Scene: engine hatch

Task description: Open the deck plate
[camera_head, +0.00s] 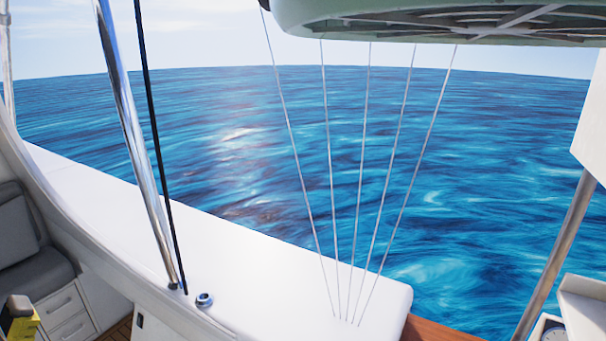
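I cannot make out a deck plate or an engine hatch in the head view. My gripper is not in view, so I cannot see what it holds or where it is.
A white deck ledge (250,270) runs diagonally, with a small round metal fitting (204,299) and a chrome pole (140,150). Thin wires (362,180) fan up to a green-grey overhead part (440,18). Grey seat (38,270), white drawers (68,318) and a yellow-black object (20,322) are lower left.

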